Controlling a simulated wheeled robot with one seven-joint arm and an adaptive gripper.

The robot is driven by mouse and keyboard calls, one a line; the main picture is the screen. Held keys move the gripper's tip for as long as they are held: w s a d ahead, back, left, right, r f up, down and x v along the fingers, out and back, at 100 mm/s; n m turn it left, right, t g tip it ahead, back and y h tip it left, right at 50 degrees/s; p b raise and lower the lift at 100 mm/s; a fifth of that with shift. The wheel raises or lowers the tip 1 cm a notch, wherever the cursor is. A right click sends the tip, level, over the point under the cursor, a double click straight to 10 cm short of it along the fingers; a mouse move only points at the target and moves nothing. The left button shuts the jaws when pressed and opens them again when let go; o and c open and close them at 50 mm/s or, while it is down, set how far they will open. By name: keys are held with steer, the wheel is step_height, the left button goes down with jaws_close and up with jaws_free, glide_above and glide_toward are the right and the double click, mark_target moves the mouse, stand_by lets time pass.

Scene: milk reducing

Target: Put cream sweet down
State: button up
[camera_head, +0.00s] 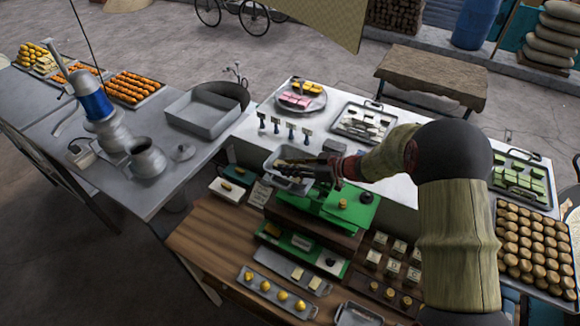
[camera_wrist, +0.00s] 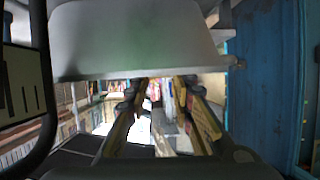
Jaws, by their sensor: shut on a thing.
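My gripper (camera_head: 284,164) reaches in from the right, its tips over the grey metal pan (camera_head: 268,176) of a green weighing scale (camera_head: 352,212). It is shut on what seems to be the cream sweet, a small pale piece mostly hidden by the fingers and pan. In the wrist view my gripper's two yellow-and-black fingers (camera_wrist: 158,84) stand a little apart. Their tips meet the lower edge of the pan (camera_wrist: 135,40), which fills the top of that view. I cannot tell whether the held piece touches the pan.
A tray of pale sweets (camera_head: 362,122) lies behind my gripper on the white table. A round plate of pink and yellow sweets (camera_head: 300,97) is farther left. Small metal weights (camera_head: 285,126) stand behind the pan. A tray of green sweets (camera_head: 520,180) is at right.

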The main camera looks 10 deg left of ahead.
steer(key=shift+f, duration=0.3)
steer(key=shift+f, duration=0.3)
steer(key=o, duration=0.8)
steer(key=shift+c, duration=0.2)
steer(key=shift+r, duration=0.25)
steer(key=p+v, duration=0.7)
steer(key=v, duration=0.5)
steer(key=shift+r, duration=0.45)
